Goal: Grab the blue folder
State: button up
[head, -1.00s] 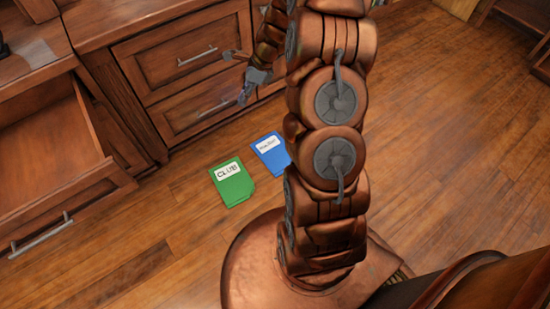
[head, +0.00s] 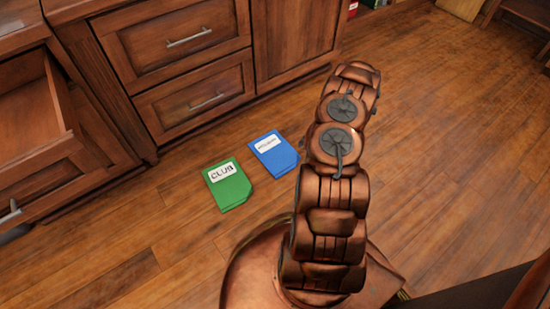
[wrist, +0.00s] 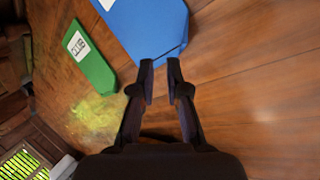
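The blue folder (head: 274,158), with a white label, lies on the wood floor in the head view, just left of my arm. In the wrist view the blue folder (wrist: 150,25) is large at the top, cut off by the frame edge. My gripper (wrist: 160,68) points at its near edge, with its fingertips parted and a gap between them. The fingertips are at or very near that edge; I cannot tell if they touch it. In the head view my gripper is hidden behind my arm.
A green folder (head: 228,185) labelled CLUB lies left of the blue one; it also shows in the wrist view (wrist: 92,60). A wooden cabinet (head: 175,75) with drawers stands behind, and an open drawer (head: 40,150) juts out at the left. Floor at the right is clear.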

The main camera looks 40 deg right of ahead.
jog(key=shift+m, duration=0.7)
jog(key=f, duration=0.1)
jog(key=s+d+f, duration=0.1)
jog(key=f+b, duration=0.1)
jog(key=f, duration=0.1)
jog(key=shift+s+d+f, duration=0.1)
jog(key=shift+s+d, duration=0.1)
jog(key=shift+s, duration=0.15)
jog(key=shift+b+x, duration=1.95)
jog(key=shift+x, duration=1.7)
jog(key=shift+w, duration=0.1)
jog(key=shift+c, duration=0.3)
grip_shut()
